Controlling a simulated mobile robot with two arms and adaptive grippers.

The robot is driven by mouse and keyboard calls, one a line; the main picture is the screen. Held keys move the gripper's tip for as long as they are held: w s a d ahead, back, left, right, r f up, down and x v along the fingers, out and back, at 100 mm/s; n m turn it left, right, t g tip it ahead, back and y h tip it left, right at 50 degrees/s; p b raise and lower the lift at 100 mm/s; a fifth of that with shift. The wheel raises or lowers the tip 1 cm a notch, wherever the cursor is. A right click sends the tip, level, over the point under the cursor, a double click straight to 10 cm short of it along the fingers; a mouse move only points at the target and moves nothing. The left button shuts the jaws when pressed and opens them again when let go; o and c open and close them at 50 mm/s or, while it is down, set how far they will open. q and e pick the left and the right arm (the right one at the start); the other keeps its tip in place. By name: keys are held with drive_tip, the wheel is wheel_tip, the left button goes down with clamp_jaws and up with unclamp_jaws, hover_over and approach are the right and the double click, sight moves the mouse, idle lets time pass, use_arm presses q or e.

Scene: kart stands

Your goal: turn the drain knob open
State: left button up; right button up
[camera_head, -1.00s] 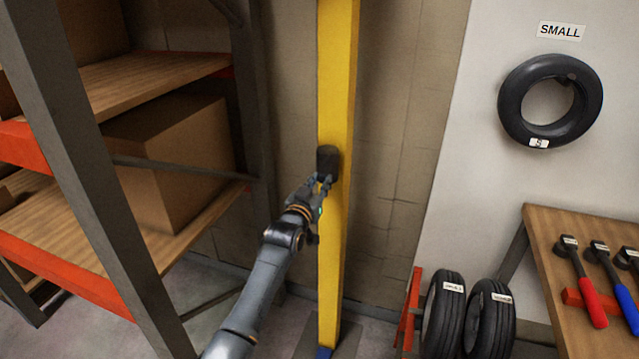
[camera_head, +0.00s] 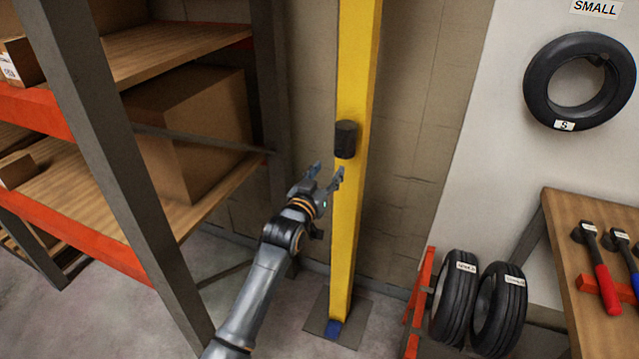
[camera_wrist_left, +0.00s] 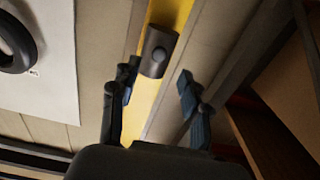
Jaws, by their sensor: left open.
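A dark cylindrical knob (camera_head: 346,139) sits on the front of a yellow upright post (camera_head: 357,75). My left gripper (camera_head: 328,174) is open and empty, just below and slightly left of the knob in the head view. In the left wrist view the knob (camera_wrist_left: 158,54) shows ahead of the open fingers (camera_wrist_left: 157,88), nearer the left finger in the picture and apart from the right one. Whether the left finger touches the post cannot be told. My right gripper is not in view.
A shelf rack with orange beams (camera_head: 82,236) and cardboard boxes (camera_head: 190,130) stands close on the left. On the right are tires (camera_head: 455,303) on a red rack, a wooden table (camera_head: 590,240) with tools, and a hanging tire (camera_head: 537,92).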

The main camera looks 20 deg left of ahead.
use_arm(q)
drive_tip(key=s, duration=0.5)
drive_tip(key=shift+w, duration=0.1)
drive_tip(key=s+f+g, duration=0.3)
drive_tip(key=f+g, duration=0.1)
drive_tip(key=f, duration=1.6)
drive_tip(key=s+d+f+m+g, duration=0.1)
drive_tip(key=s+f+g, duration=0.1)
drive_tip(key=s+f, duration=0.7)
drive_tip(key=s+f+g, duration=0.3)
drive_tip(key=s+f, duration=0.2)
drive_tip(key=f, duration=0.7)
drive_tip(key=s+f+g, duration=0.2)
drive_tip(key=s+f, duration=0.5)
drive_tip(key=s, duration=0.6)
drive_tip(key=s+a+f+g, duration=0.1)
drive_tip(key=s+f+g, duration=0.2)
drive_tip(key=s, duration=1.1)
drive_tip(key=s+f+m+g, duration=0.1)
drive_tip(key=s+f+g, duration=0.2)
drive_tip(key=s+f, duration=0.7)
drive_tip(key=s, duration=0.3)
drive_tip(key=shift+s+a+f+y, duration=0.25)
drive_tip(key=shift+f+y, duration=0.05)
